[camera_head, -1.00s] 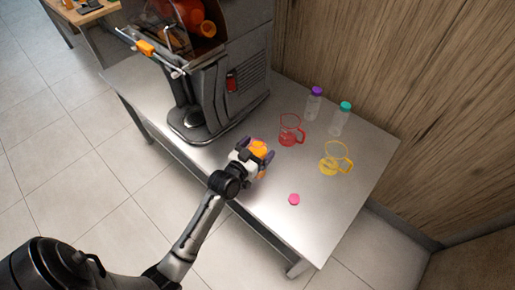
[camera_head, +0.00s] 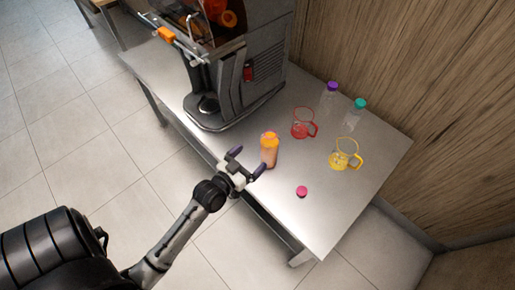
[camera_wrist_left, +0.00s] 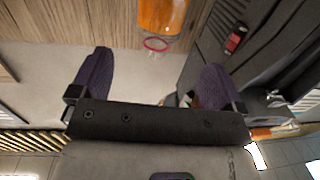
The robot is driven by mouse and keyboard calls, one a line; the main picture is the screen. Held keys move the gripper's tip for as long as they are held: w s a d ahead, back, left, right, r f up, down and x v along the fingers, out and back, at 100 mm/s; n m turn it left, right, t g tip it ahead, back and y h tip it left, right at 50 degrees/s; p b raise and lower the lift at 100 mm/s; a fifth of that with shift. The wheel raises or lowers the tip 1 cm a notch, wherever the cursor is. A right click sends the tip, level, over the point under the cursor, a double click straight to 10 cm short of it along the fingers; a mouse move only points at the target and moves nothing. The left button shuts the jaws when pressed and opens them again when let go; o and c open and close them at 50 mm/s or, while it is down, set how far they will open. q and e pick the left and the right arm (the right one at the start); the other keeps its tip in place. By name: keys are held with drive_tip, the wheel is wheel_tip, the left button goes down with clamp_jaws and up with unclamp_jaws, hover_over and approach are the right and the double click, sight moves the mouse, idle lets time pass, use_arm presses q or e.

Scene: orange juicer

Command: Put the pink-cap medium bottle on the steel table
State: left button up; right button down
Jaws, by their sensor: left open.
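A bottle filled with orange (camera_head: 269,152) stands upright on the steel table (camera_head: 330,222), in front of the juicer. A small pink cap (camera_head: 301,191) lies by itself on the table to the bottle's right. My left gripper (camera_head: 248,161) is open and empty at the table's front edge, its fingers pointing at the bottle but apart from it. In the left wrist view an orange bottle (camera_wrist_left: 160,14) shows at the top, beyond my spread purple fingers (camera_wrist_left: 156,66). My right gripper is not in view.
The juicer (camera_head: 235,85) stands on the table's left part. A red jug (camera_head: 303,123), a yellow jug (camera_head: 345,156), a purple-cap bottle (camera_head: 329,95) and a teal-cap bottle (camera_head: 356,112) stand towards the wooden wall. The table's front right is clear.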

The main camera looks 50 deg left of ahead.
use_arm(q)
drive_tip(key=s+d+f+m+g, duration=0.1)
drive_tip(key=s+d+f+g, duration=0.1)
drive_tip(key=s, duration=0.4)
drive_tip(key=s+d+f+m+g+h, duration=0.1)
drive_tip(key=s+d+f+g, duration=0.1)
drive_tip(key=s+d+g, duration=0.2)
drive_tip(key=s+d+f+m+g, duration=0.1)
drive_tip(key=s+d+f+g, duration=0.1)
drive_tip(key=s+d+g, duration=0.2)
drive_tip(key=s+g, duration=0.3)
drive_tip(key=s, duration=0.3)
drive_tip(key=shift+f+g+h, duration=0.4)
